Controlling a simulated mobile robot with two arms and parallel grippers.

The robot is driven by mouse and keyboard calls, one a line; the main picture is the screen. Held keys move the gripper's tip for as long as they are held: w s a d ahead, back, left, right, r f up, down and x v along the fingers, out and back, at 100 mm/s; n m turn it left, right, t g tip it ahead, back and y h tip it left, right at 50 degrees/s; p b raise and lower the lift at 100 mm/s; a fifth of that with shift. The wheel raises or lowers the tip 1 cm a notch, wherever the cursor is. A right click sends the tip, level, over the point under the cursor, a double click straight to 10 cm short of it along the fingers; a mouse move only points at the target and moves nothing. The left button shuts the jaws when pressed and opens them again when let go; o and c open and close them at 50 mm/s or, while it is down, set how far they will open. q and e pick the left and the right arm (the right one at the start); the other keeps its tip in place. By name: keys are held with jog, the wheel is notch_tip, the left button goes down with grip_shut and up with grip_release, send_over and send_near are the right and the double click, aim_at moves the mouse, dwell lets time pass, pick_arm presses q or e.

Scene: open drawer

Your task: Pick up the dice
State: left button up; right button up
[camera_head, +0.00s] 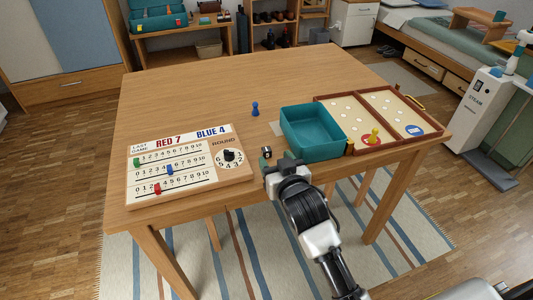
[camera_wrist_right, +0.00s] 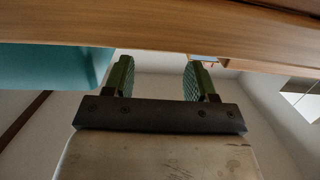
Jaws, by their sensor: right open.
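A small dark and pale cube that looks like the dice (camera_head: 267,152) sits near the front edge of the wooden table, between the scoreboard and the teal tray. My right gripper (camera_head: 279,160) is right beside it at the table edge. The cube shows just beyond the left finger; I cannot tell whether they touch. In the right wrist view the two green-padded fingers (camera_wrist_right: 157,78) are apart with nothing seen held between them. The dice cannot be made out there. My left gripper is not in view.
The teal tray (camera_head: 288,128) stands just right of my gripper, joined by the brown-framed game board (camera_head: 387,97). The scoreboard (camera_head: 200,190) lies to the left. A blue pawn (camera_head: 255,109) stands behind. The table's back half (camera_head: 220,85) is clear.

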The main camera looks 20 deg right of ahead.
aim_at(268, 151)
jog(key=w, duration=0.1)
jog(key=w+f, duration=0.1)
jog(key=w, duration=0.1)
jog(key=w+b, duration=0.1)
jog(key=shift+w+a+f, duration=0.1)
jog(key=shift+w+f, duration=0.3)
jog(key=shift+w, duration=0.35)
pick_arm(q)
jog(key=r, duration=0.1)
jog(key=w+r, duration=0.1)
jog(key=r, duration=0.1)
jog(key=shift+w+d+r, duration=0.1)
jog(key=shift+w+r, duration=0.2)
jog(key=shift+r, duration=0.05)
pick_arm(e)
jog(key=c, duration=1)
